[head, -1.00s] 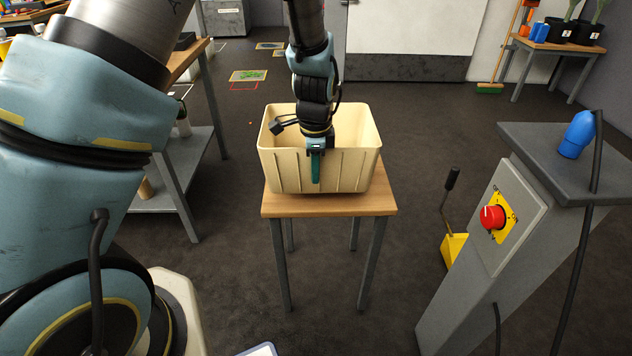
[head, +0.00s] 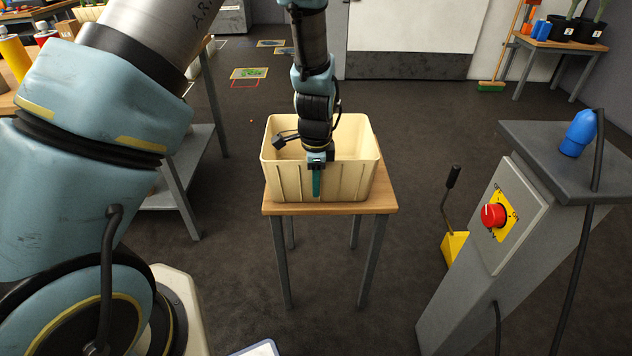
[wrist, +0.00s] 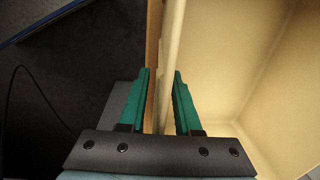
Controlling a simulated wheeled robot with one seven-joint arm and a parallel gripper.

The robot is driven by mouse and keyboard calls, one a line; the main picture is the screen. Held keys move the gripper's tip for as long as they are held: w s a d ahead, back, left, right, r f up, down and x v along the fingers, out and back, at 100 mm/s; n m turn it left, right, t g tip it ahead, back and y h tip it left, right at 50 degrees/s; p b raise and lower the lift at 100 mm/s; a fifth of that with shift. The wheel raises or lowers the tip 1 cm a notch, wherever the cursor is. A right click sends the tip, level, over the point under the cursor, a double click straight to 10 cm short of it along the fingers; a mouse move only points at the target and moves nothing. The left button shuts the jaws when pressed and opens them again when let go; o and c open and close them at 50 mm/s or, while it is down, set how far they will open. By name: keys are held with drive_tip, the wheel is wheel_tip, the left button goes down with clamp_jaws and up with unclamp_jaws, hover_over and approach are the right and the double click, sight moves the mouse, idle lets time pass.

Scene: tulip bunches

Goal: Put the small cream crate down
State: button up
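The small cream crate (head: 290,182) stands upright and looks to be resting on the small wooden-topped table (head: 330,208). It is empty as far as I can see inside. My gripper (head: 316,182) is at its near wall, pointing down, with one green finger outside. In the wrist view my gripper (wrist: 162,72) has its fingers apart on either side of the crate wall (wrist: 170,55), with narrow gaps beside it. The inside of the crate fills the right of that view. The arm hides part of the crate's back wall.
A grey pedestal with a red knob (head: 493,215) stands to the right, with a yellow object (head: 454,246) beside it on the floor. A grey shelf unit (head: 185,165) is at left. The floor around the table is mostly clear.

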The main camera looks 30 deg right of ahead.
wheel_tip(320, 180, up, 12)
drive_tip(key=shift+s+a+r, duration=0.15)
drive_tip(key=shift+s+a, duration=0.1)
drive_tip(key=shift+s, duration=0.2)
drive_tip(key=w+a+r+n, duration=0.2)
drive_tip(key=a+n, duration=0.3)
drive_tip(key=a, duration=0.3)
drive_tip(key=w+a+r+n, duration=0.1)
drive_tip(key=w+a+n, duration=0.1)
drive_tip(key=a+n, duration=0.35)
drive_tip(key=s+a+r+n, duration=0.1)
drive_tip(key=a+n, duration=0.4)
drive_tip(key=a, duration=0.5)
drive_tip(key=s+a+r+n, duration=0.1)
drive_tip(key=s+a+n, duration=0.2)
drive_tip(key=a+n, duration=0.3)
drive_tip(key=a, duration=0.3)
drive_tip(key=shift+s+a+r+t, duration=0.15)
drive_tip(key=shift+a+r+t, duration=0.15)
drive_tip(key=shift+a, duration=0.1)
wheel_tip(320, 180, up, 6)
drive_tip(key=p, duration=0.6)
drive_tip(key=shift+r, duration=0.2)
